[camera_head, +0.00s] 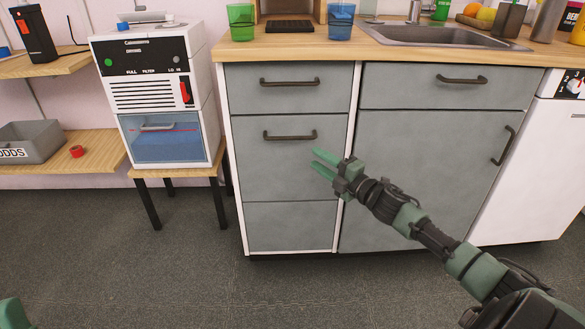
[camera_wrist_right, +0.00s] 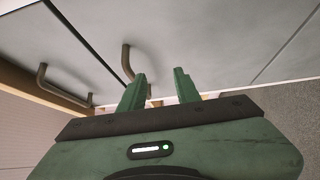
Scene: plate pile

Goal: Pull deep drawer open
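The deep drawer (camera_head: 285,175) is the tall grey middle front in the left cabinet. It is shut, level with the fronts around it. Its dark bar handle (camera_head: 290,136) runs across near its top edge, and it also shows in the right wrist view (camera_wrist_right: 127,62), beyond the left finger. My right gripper (camera_head: 318,161) is open and empty, in front of the drawer, below and right of the handle. Its two green fingers (camera_wrist_right: 161,88) stand apart in the wrist view. Only a green piece of my left side shows at the lower left corner; no left fingers show.
A shallower drawer (camera_head: 290,100) with its own handle (camera_head: 289,82) is above, and a front without a handle (camera_head: 290,226) is below. A sink cabinet (camera_head: 430,165) stands to the right. A white appliance (camera_head: 155,96) on a stool stands left. The floor (camera_head: 200,285) in front is clear.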

